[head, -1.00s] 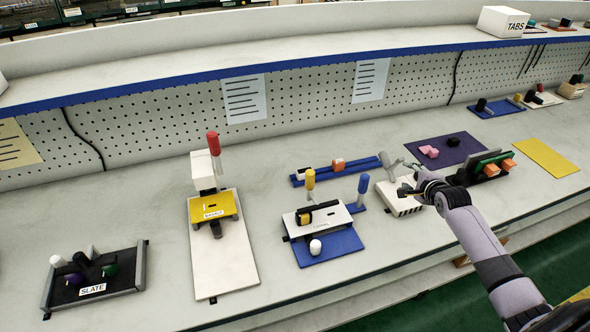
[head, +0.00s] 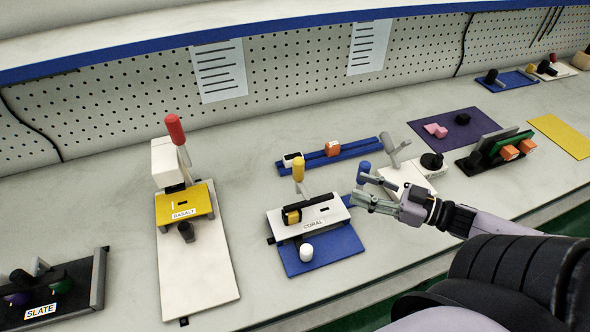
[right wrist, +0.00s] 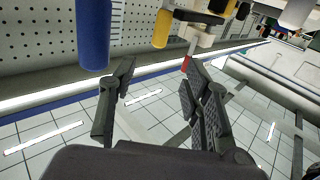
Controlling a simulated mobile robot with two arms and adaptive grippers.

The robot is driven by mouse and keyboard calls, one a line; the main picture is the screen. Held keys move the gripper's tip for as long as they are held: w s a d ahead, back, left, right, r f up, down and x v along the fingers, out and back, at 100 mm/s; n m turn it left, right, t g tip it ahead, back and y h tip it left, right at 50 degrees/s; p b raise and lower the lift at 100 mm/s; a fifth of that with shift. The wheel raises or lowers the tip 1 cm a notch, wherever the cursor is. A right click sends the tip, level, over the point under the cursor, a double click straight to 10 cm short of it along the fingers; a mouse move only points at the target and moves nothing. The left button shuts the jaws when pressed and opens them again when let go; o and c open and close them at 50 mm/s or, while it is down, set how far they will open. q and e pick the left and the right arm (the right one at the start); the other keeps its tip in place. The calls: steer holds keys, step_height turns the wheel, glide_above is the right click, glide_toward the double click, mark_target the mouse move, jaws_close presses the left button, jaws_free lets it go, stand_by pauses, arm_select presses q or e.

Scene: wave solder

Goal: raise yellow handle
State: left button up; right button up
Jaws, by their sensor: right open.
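The yellow handle (head: 298,168) stands upright on its metal arm at the back of the white CORAL fixture (head: 330,217), which has a blue base. It also shows in the right wrist view (right wrist: 162,28), ahead of the fingers and apart from them. My right gripper (head: 360,194) is open and empty, to the right of the yellow handle. It is close to the blue handle (head: 363,172), which is partly hidden behind its fingers. In the right wrist view, the blue handle (right wrist: 93,40) is near the left finger of the gripper (right wrist: 160,68). My left gripper is not seen.
The BASALT fixture (head: 195,255) with a red handle (head: 175,129) stands to the left. A blue rail (head: 320,158) lies behind the CORAL fixture. A white block (head: 405,178) and a dark rack (head: 482,160) stand to the right. Bench surface shows between the BASALT and CORAL fixtures.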

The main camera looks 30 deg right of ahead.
mark_target(298, 167)
steer(key=x, duration=1.7)
steer(key=shift+w+a, duration=0.1)
steer(key=shift+a, duration=0.15)
jaws_close()
stand_by(0.4)
